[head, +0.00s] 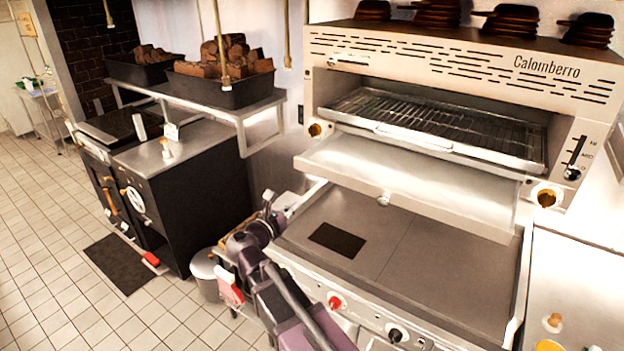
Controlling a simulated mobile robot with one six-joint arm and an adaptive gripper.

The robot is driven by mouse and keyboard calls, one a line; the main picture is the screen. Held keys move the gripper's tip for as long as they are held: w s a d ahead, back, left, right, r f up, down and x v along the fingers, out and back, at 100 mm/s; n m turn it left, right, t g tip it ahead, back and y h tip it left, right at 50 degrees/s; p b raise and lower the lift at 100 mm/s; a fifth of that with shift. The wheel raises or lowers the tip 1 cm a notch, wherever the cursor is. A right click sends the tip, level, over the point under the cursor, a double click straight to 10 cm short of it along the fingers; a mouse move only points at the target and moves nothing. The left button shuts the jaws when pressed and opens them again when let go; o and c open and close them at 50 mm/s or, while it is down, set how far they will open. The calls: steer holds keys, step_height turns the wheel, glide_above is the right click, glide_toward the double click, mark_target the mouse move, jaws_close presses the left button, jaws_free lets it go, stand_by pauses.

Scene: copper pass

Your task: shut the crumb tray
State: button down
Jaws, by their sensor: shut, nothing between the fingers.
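The crumb tray (410,182) is a flat pale metal sheet with a small round knob (383,199) at the middle of its front edge. It sticks well out of the Calomberro grill (330,88), below the wire rack, and overhangs the griddle. My gripper (269,197) is small in the picture at the end of my dark purple arm, by the griddle's left side. It is shut and empty, left of the tray and apart from it. Its fingertips are hard to make out.
The griddle (400,245) below has a dark rectangular patch (337,240) and front knobs. A wire rack (440,125) sits in the grill opening. A shelf (215,108) with dark bins stands left, above a black oven (185,195). The tiled floor (50,260) is open at left.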

mark_target(323, 178)
steer(key=shift+a+r+n, duration=0.2)
steer(key=shift+a+n, duration=0.1)
steer(key=shift+a, duration=0.15)
steer(key=x, duration=1.4)
steer(key=shift+a+r, duration=0.1)
